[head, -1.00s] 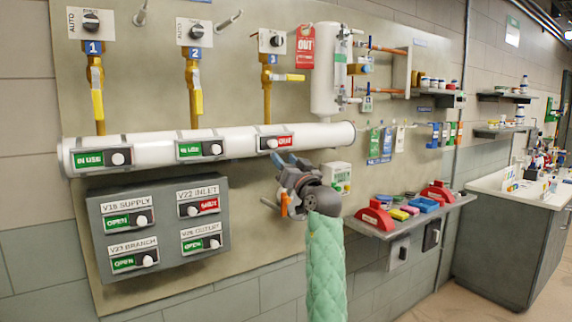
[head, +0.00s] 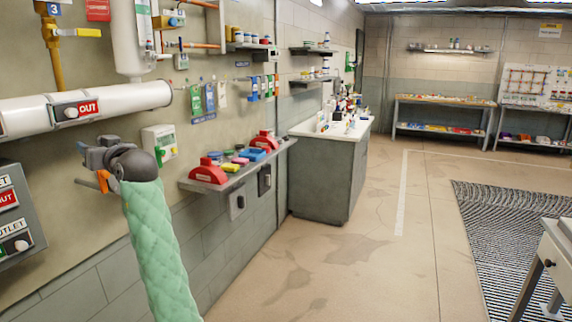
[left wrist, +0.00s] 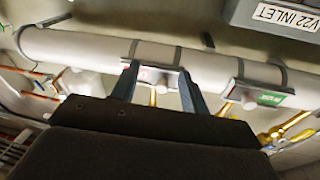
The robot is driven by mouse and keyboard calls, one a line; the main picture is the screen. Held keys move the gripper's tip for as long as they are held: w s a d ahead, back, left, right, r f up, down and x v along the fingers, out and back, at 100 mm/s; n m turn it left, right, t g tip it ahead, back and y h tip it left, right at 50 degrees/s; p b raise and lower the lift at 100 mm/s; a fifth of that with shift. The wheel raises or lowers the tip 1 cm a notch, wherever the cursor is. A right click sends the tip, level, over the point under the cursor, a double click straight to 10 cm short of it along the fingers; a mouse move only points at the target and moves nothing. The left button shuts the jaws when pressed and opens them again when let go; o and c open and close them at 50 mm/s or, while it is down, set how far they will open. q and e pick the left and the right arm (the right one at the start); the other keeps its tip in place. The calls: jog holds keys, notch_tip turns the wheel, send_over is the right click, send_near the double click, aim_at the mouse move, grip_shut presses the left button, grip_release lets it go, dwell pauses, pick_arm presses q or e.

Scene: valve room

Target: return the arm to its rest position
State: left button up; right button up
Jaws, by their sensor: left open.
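My left arm, in a quilted green sleeve, comes up from the bottom left of the head view. My left gripper (head: 92,157) is in front of the panel, below the right part of the white pipe (head: 130,97). Its fingertips are hard to make out there. In the left wrist view the gripper (left wrist: 158,78) shows two blue-grey fingers spread apart with nothing held between them. The picture is upside down, and the pipe (left wrist: 90,48) with a red-marked slider lies beyond the fingers. The slider plate (head: 76,110) reads OUT in the head view. My right gripper is not in view.
A wall shelf (head: 232,172) with red holders and small coloured blocks is right of my left arm. A white-topped counter (head: 330,170) stands further back. A table (head: 555,245) is at the right edge. The floor (head: 370,260) between is clear.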

pick_arm(q)
jog(key=d+f+m+t+h, duration=0.3)
jog(key=d+f+m+h, duration=0.2)
jog(key=d+f+h, duration=0.75)
jog(key=s+d+f+m+g+h, duration=0.1)
jog(key=s+d+f+m, duration=0.15)
jog(key=d+f, duration=0.35)
jog(key=s+d+f+m+g+h, duration=0.1)
jog(key=s+d+f, duration=0.3)
jog(key=f, duration=0.5)
jog(key=s+d+f+m+g+h, duration=0.1)
jog(key=s+d+f+m+h, duration=0.2)
jog(key=f, duration=0.4)
jog(key=s+d+f+g, duration=0.2)
jog(key=s+d+f, duration=0.1)
jog(key=s+f, duration=0.45)
jog(key=s+d+f+g, duration=0.25)
jog(key=s+f, duration=0.35)
jog(key=f, duration=0.3)
jog(key=s+f+g, duration=0.2)
jog(key=s+f, duration=0.5)
jog(key=s, duration=0.4)
jog(key=s+d+f+g, duration=0.1)
jog(key=s+f+g, duration=0.1)
jog(key=s+f, duration=0.6)
jog(key=s, duration=0.4)
jog(key=shift+d, duration=0.15)
jog(key=shift+m, duration=0.25)
jog(key=shift+w, duration=0.15)
